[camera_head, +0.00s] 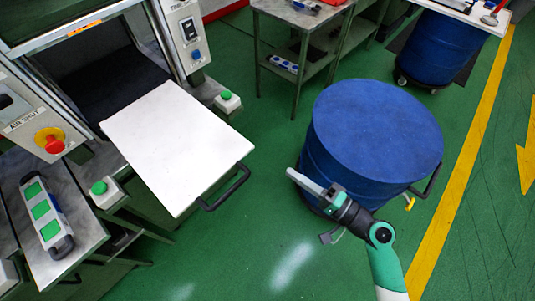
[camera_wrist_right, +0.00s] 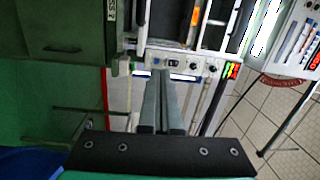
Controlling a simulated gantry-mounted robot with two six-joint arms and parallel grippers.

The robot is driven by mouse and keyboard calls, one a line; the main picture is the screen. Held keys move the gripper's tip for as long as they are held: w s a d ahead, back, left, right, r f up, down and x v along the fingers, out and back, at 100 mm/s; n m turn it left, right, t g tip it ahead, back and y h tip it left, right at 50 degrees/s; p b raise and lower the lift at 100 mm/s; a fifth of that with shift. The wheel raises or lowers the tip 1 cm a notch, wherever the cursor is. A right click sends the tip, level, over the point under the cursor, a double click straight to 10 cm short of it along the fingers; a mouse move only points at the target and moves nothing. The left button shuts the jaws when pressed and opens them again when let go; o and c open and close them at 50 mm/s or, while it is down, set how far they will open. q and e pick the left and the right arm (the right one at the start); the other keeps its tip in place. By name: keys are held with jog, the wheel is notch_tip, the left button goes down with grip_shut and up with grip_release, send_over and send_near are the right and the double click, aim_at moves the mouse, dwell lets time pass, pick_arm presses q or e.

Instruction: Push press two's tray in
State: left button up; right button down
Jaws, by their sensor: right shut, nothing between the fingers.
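A white tray (camera_head: 176,146) sticks out of the dark opening of a press (camera_head: 97,72) at the upper left in the head view. A black handle (camera_head: 224,188) is on the tray's front edge. I cannot read a number on this press. My right gripper (camera_head: 291,173) is to the right of the handle, apart from it, in front of the blue drum. Its fingers are together and empty; they also show closed in the right wrist view (camera_wrist_right: 160,75). The wrist view does not clearly show the tray. My left gripper is not in view.
A large blue drum (camera_head: 372,135) stands beside my right gripper. Green-button boxes (camera_head: 227,101) flank the tray. A bench (camera_head: 40,171) with a green-padded device (camera_head: 46,216) is at the left. A metal table (camera_head: 297,18) is behind. Green floor (camera_head: 255,235) is clear before the tray.

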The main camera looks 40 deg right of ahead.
jog(key=w+a+f+m+h, duration=0.1)
jog(key=w+f+h, duration=0.1)
jog(key=w, duration=1)
jog(key=shift+w+a+f+m+b, duration=0.15)
jog(key=shift+a+f+m+b, duration=0.25)
jog(key=shift+f, duration=0.3)
jog(key=shift+d, duration=0.1)
